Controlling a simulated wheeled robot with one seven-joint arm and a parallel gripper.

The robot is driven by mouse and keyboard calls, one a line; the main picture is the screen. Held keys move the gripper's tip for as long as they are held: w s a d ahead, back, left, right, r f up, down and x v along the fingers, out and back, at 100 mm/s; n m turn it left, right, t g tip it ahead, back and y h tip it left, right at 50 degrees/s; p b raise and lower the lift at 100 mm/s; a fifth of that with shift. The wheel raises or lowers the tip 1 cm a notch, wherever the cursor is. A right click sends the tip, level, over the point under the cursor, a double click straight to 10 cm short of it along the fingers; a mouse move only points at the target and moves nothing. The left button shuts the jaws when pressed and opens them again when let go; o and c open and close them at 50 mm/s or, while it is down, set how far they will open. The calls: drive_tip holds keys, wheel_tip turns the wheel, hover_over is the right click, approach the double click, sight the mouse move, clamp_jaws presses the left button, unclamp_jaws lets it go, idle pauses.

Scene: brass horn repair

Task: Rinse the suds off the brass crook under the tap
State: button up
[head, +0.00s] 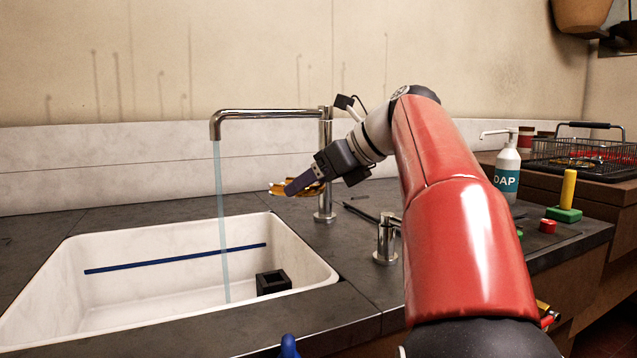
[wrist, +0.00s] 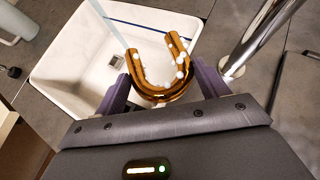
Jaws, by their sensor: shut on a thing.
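The brass crook (wrist: 160,78) is a U-shaped golden tube with white suds spots on it, seen in the wrist view. My gripper (wrist: 158,92) is shut on it around the bend, its open ends pointing away. In the head view the crook (head: 285,188) shows partly, at the tip of my gripper (head: 306,180), above the sink's right back side. The tap (head: 262,114) is running; its water stream (head: 221,220) falls into the white sink (head: 190,252). The stream is to the left of the crook and apart from it.
A black square block (head: 273,283) sits in the sink's right end. A tap handle (head: 386,240) stands on the dark counter to the right. A soap bottle (head: 507,170), green-based yellow brush (head: 566,195), red cap (head: 547,226) and wire basket (head: 585,150) are farther right.

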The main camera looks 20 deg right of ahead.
drive_tip(key=w+a+f+b, duration=0.1)
drive_tip(key=a, duration=0.5)
drive_tip(key=w+a+f+b, duration=0.1)
drive_tip(key=w+a+b, duration=0.1)
drive_tip(key=a, duration=0.3)
drive_tip(key=shift+w+a+f, duration=0.25)
drive_tip(key=shift+a, duration=0.15)
drive_tip(key=shift+w, duration=0.1)
idle(0.5)
drive_tip(key=shift+w+d+p, duration=0.2)
drive_tip(key=shift+w+p, duration=0.3)
drive_tip(key=shift+p, duration=0.05)
drive_tip(key=shift+s, duration=0.15)
drive_tip(key=shift+s+a, duration=0.2)
drive_tip(key=shift+s, duration=0.25)
